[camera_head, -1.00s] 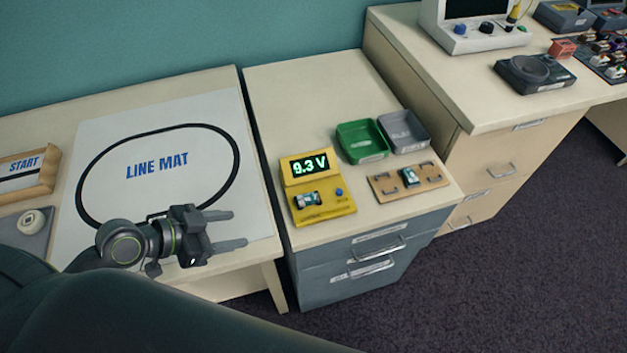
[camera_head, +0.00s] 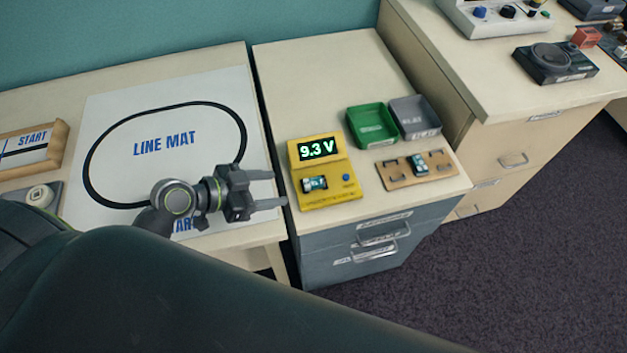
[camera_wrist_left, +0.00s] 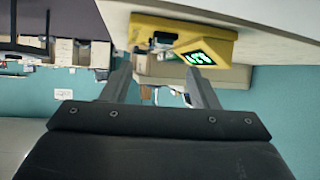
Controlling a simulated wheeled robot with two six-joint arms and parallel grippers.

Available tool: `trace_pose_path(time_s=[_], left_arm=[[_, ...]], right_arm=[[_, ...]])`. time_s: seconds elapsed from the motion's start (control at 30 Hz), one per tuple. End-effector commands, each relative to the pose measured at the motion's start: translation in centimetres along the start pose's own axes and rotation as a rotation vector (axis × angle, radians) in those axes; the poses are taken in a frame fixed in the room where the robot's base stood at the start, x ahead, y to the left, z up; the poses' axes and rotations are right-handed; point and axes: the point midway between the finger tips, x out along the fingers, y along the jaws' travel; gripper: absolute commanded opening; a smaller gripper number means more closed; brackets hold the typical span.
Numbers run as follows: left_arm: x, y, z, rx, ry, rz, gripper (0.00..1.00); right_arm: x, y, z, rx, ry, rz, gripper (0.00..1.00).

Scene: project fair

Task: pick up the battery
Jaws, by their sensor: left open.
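A battery (camera_head: 315,184), dark with a light label, sits in the lower left of the yellow tester (camera_head: 331,197), whose display reads 9.3 V. Another similar battery (camera_head: 420,167) sits on the tan holder board (camera_head: 388,177) to the right. My left gripper (camera_head: 282,190) is open and empty, just left of the tester over the edge of the line mat table. The left wrist view shows its two fingers (camera_wrist_left: 160,85) apart, with the tester (camera_wrist_left: 185,36) beyond them. My right gripper is in neither view.
A green tray (camera_head: 371,127) and a grey tray (camera_head: 414,118) stand behind the holder board. The cabinet top (camera_head: 320,75) behind the tester is clear. A taller cabinet with devices (camera_head: 555,62) stands to the right. A narrow gap separates the mat table from the drawer cabinet.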

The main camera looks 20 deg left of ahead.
Motion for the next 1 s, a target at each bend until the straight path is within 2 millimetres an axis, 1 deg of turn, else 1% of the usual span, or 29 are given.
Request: trace_pose_path(time_s=[0.1,0.3,0.57,0.73,0.8,0.9,1.0], left_arm=[[1.7,-0.1,-0.2,-0.004,0.004,-0.001,0.54],[4.1,0.0,-0.1,-0.004,0.002,-0.001,0.54],[5.5,-0.1,-0.3,-0.002,0.001,0.000,0.54],[7.8,-0.2,-0.9,-0.004,0.002,0.001,0.54],[8.8,-0.3,-0.7,-0.004,0.001,0.000,0.54],[9.7,-0.3,-0.6,-0.003,0.000,-0.001,0.54],[10.1,-0.3,-0.5,-0.001,-0.001,-0.001,0.54]], right_arm=[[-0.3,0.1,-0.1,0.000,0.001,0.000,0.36],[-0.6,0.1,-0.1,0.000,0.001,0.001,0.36],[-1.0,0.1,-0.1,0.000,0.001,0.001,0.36],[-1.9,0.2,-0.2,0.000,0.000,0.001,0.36],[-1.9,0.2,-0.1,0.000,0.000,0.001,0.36],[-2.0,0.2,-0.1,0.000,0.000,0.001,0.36],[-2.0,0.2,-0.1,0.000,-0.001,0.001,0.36]])
